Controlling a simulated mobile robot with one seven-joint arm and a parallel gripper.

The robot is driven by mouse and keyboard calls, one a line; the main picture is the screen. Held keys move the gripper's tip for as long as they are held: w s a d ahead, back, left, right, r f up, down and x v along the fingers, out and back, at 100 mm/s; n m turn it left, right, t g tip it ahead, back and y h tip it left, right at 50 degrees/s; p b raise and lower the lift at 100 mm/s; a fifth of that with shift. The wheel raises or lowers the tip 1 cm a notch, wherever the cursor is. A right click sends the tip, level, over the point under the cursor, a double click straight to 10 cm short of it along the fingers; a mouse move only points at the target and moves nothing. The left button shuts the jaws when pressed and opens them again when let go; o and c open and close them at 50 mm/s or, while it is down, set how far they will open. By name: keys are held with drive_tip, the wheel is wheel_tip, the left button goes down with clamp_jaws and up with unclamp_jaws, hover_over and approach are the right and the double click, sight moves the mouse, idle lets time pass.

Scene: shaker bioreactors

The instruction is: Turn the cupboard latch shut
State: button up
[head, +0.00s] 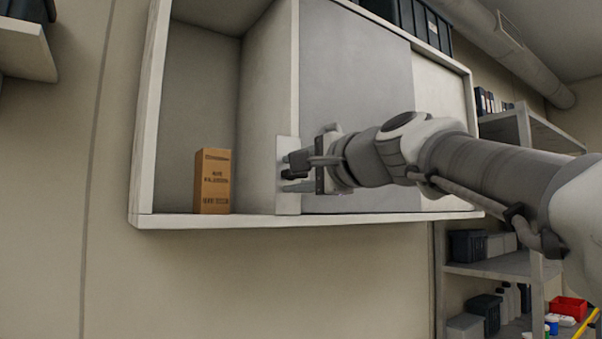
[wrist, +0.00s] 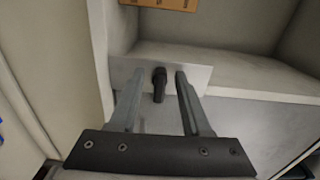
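The cupboard latch (wrist: 159,86) is a small black handle on a pale plate (wrist: 200,74) at the edge of a cupboard panel. In the wrist view the handle runs roughly up and down the picture, in line with my fingers. My gripper (wrist: 160,74) is open, with one grey finger on each side of the handle and a visible gap on both sides. In the head view my gripper (head: 286,174) reaches in from the right to the plate (head: 288,203), low on the cupboard front. It partly hides the latch there.
The wall cupboard (head: 146,130) has an open left compartment holding an orange-brown box (head: 212,182). Grey panels (head: 350,85) cover its right part. Shelves (head: 490,268) with bins and bottles stand at the lower right. The wall below the cupboard is clear.

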drive_tip(key=b+v, duration=0.1)
drive_tip(key=v, duration=1.6)
drive_tip(key=shift+s+d, duration=0.2)
drive_tip(key=s+d+f+n+g+h+p, duration=0.1)
drive_tip(key=s+f+n+g+h, duration=0.15)
drive_tip(key=f, duration=1.25)
drive_tip(key=s+d+f+n+g+h+p, duration=0.15)
drive_tip(key=f+n+g+h, duration=0.25)
drive_tip(key=f, duration=1.1)
drive_tip(key=s+d+f+n+g+h, duration=0.1)
drive_tip(key=s+f+n, duration=0.1)
drive_tip(key=f, duration=0.4)
drive_tip(key=s+d+f+n+g+h+p, duration=0.1)
drive_tip(key=s+d+f+n+g+h, duration=0.1)
drive_tip(key=s+f, duration=0.2)
wheel_tip(320, 180, down, 2)
drive_tip(key=shift+f, duration=0.1)
drive_tip(key=shift+n+h, duration=0.25)
